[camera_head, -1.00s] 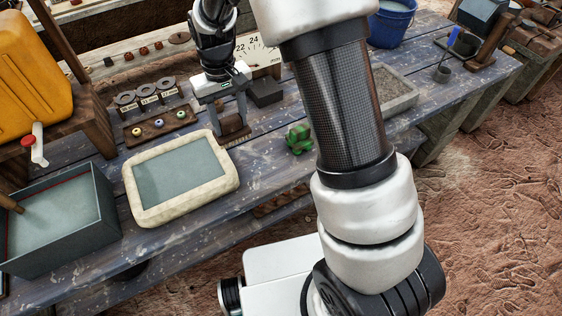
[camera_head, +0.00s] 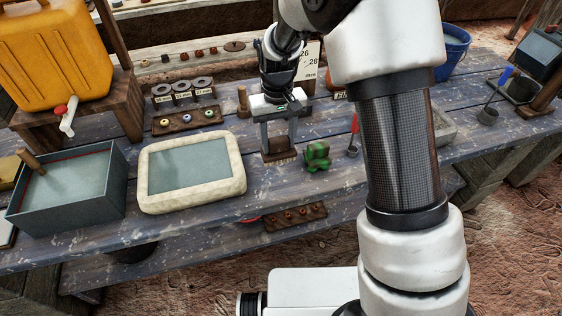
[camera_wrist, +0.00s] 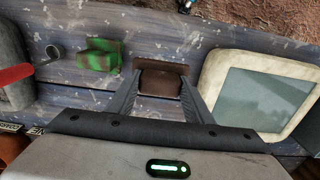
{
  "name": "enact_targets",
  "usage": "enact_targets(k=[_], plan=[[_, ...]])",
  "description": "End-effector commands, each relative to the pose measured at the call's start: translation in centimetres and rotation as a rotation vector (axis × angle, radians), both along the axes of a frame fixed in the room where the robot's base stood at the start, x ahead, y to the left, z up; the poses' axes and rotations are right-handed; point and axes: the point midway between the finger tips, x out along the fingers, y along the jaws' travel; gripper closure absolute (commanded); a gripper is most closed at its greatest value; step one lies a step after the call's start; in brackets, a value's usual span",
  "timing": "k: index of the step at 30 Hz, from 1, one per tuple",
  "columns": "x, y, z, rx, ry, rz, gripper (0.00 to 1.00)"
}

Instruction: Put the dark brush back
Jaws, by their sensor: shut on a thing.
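My gripper (camera_head: 278,142) is shut on the dark brush (camera_head: 281,156), a brown block with paler bristles along its lower edge. In the wrist view the brush (camera_wrist: 160,80) sits between the two fingertips of my gripper (camera_wrist: 160,88). The brush is low over the blue-grey bench, between the cream-rimmed tray and a green block. I cannot tell whether its bristles touch the planks.
The cream-rimmed tray (camera_head: 151,201) is left of my gripper. The green block (camera_head: 318,156) and a red-handled tool (camera_head: 354,131) are close on the right. A ring rack (camera_head: 187,122) stands behind the tray. A grey water tub (camera_head: 75,212) is farther left.

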Motion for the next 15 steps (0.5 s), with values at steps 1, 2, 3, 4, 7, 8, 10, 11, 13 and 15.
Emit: enact_targets(k=[1,2,3,4,7,8,10,11,13,15], plan=[[-0.1,0.0,-1.0,-0.001,0.002,0.000,0.74],[-0.1,0.0,-1.4,-0.001,0.002,0.000,0.74],[-0.1,0.0,-1.8,-0.001,0.002,-0.001,0.74],[0.0,0.0,-2.0,0.000,0.001,-0.001,0.74],[0.0,0.0,-2.6,0.000,0.000,-0.001,0.74],[0.0,0.0,-2.9,0.000,0.000,-0.001,0.74],[-0.1,0.0,-3.8,-0.001,0.002,-0.001,0.74],[0.0,0.0,-4.2,0.000,0.001,-0.001,0.74],[-0.1,0.0,-5.3,-0.001,0.002,-0.002,0.74],[0.0,0.0,-6.0,0.000,0.000,-0.001,0.74]])
